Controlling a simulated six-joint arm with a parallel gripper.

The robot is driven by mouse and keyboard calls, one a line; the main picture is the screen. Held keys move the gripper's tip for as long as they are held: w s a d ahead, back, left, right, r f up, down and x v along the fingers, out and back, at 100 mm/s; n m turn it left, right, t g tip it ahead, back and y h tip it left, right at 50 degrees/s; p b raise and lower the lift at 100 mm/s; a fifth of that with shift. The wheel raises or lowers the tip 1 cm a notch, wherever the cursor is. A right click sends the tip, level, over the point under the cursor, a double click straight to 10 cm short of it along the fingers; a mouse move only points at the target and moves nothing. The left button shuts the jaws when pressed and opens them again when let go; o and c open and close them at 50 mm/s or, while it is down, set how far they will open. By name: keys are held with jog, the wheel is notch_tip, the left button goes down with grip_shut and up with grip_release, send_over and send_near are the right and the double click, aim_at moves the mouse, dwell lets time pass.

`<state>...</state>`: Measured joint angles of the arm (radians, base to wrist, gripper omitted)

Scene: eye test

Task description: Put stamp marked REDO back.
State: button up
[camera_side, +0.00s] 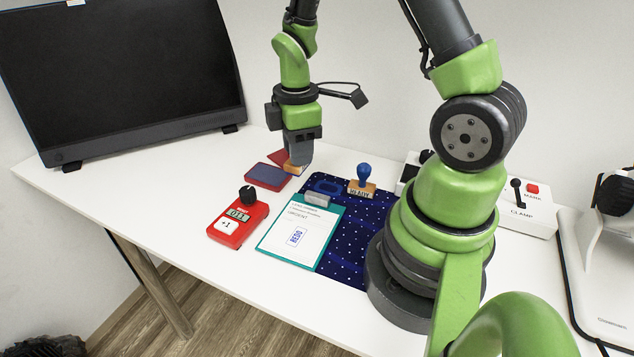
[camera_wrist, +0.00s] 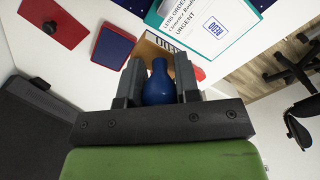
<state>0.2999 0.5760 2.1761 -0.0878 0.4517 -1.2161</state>
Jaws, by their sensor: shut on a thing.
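My gripper (camera_side: 297,155) is shut on the blue handle of a stamp (camera_wrist: 158,84). This stamp has a wooden block with a white label, partly hidden by the jaws, and I cannot read it fully. In the side view the block (camera_side: 292,169) is at the right end of the ink pad (camera_side: 268,177); I cannot tell whether they touch. A second blue-handled stamp (camera_side: 362,187) stands upright on the dotted dark blue mat (camera_side: 345,240); its label is too small to read. Left of it on the mat lies an empty blue outlined shape (camera_side: 326,186).
A teal clipboard (camera_side: 272,246) holds a form with a blue REDO imprint (camera_side: 297,236). A red counter (camera_side: 238,220) stands left of it. A monitor (camera_side: 120,75) stands at the left, a CLAMP box (camera_side: 520,205) at the right.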

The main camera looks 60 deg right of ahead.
jog(key=d+r, duration=0.1)
jog(key=d, duration=0.7)
jog(key=f, duration=0.9)
jog(key=shift+d+f, duration=0.3)
jog(key=shift+d, duration=0.05)
jog(key=shift+f, duration=0.15)
jog(key=o, duration=0.8)
